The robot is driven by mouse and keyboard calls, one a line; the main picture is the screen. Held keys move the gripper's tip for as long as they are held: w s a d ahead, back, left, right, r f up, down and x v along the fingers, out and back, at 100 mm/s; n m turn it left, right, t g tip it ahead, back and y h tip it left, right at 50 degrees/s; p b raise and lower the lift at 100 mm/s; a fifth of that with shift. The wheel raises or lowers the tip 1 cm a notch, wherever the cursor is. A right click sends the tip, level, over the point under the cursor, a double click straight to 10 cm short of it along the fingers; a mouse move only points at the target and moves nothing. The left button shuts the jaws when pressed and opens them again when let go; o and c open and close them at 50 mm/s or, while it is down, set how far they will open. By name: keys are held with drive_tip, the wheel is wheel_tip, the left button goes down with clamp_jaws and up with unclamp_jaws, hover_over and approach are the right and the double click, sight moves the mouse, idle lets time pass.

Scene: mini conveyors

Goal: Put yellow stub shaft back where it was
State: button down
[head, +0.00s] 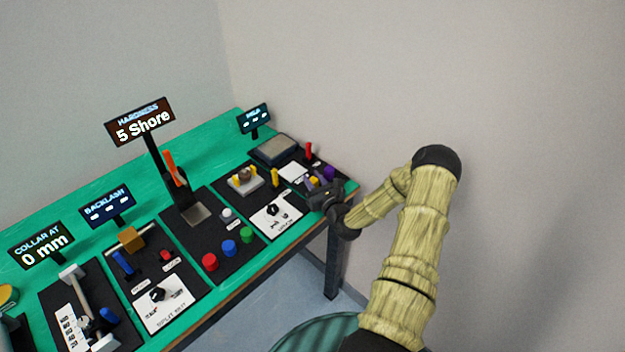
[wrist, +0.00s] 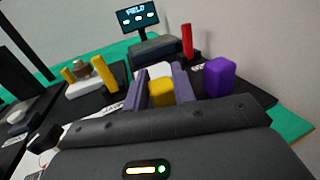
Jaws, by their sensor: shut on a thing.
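A yellow piece (wrist: 161,94), which looks like the yellow stub shaft, sits between the two purple-grey fingers of my gripper (wrist: 162,88) in the wrist view. In the head view the gripper (head: 314,181) is at the right end of the bench, over the last dark panel, with a bit of yellow between its fingers. The gripper is shut on this piece. Its lower part is hidden by the gripper body, and I cannot tell whether it touches the panel. Two yellow posts (wrist: 98,75) (wrist: 68,75) stand to the left, beside a white block with a brown round part (wrist: 82,70).
A purple block (wrist: 219,78) stands just right of the fingers, and a red post (wrist: 187,42) stands behind. A grey-topped box (head: 276,149) and a small display (head: 254,119) are at the back. Several coloured knobs and panels fill the green bench (head: 205,140) to the left.

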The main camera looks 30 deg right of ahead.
drive_tip(key=shift+f, duration=0.1)
drive_tip(key=c, duration=1.1)
unclamp_jaws()
drive_tip(key=shift+c, duration=0.2)
drive_tip(key=shift+s+d, duration=0.1)
drive_tip(key=shift+s, duration=0.05)
drive_tip(key=s+b, duration=0.2)
drive_tip(key=s, duration=0.9)
drive_tip(key=shift+s+b, duration=0.3)
drive_tip(key=shift+s, duration=0.1)
drive_tip(key=shift+d, duration=0.1)
